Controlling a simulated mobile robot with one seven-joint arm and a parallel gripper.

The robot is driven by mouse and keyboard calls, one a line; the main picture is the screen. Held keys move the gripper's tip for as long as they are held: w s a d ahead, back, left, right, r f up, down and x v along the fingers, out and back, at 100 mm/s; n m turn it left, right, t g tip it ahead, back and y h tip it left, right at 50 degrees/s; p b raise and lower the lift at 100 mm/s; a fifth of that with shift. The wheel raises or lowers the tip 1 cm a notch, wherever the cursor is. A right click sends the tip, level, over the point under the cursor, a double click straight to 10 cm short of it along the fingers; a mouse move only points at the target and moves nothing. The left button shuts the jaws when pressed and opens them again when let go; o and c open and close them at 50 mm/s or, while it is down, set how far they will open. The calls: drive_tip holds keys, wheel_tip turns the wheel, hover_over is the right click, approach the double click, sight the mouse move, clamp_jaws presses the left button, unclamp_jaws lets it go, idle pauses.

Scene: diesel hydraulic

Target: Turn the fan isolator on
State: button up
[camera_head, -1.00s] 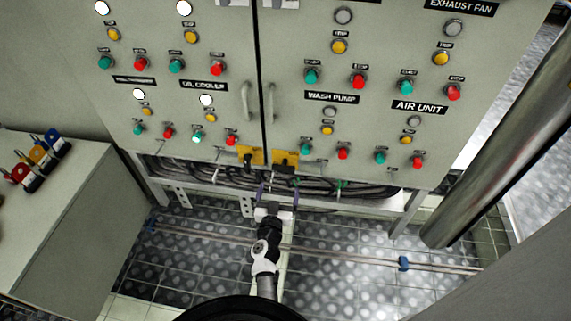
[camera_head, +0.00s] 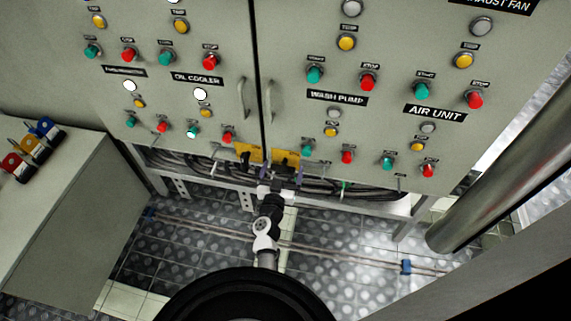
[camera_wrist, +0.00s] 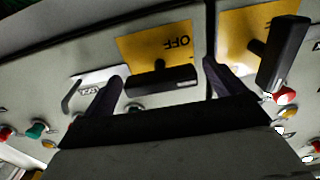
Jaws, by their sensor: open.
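Two isolators with yellow plates and black handles sit low on the cabinet, near the door seam. One yellow plate (camera_head: 249,152) is left of the seam and another (camera_head: 286,158) is right of it. In the wrist view, one plate (camera_wrist: 135,46) reads OFF upside down and has a handle (camera_wrist: 160,80) lying crosswise. The other plate (camera_wrist: 238,28) has a steeply tilted handle (camera_wrist: 285,50). I cannot read which one is the fan's. My gripper (camera_head: 283,173) is open just below the plates; in the wrist view its fingers (camera_wrist: 163,72) flank the crosswise handle, with no clear contact.
Green and red buttons and lamps cover the cabinet (camera_head: 215,35). Two door handles (camera_head: 241,98) stand out above the isolators. Cables (camera_head: 330,187) run beneath the cabinet. A steel pipe (camera_head: 490,190) rises at right. A grey bench (camera_head: 60,215) stands at left. Floor below the cabinet is largely clear.

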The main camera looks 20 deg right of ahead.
drive_tip(key=shift+w+d, duration=0.15)
drive_tip(key=shift+w, duration=0.1)
drive_tip(key=shift+c, duration=0.4)
drive_tip(key=c, duration=0.9)
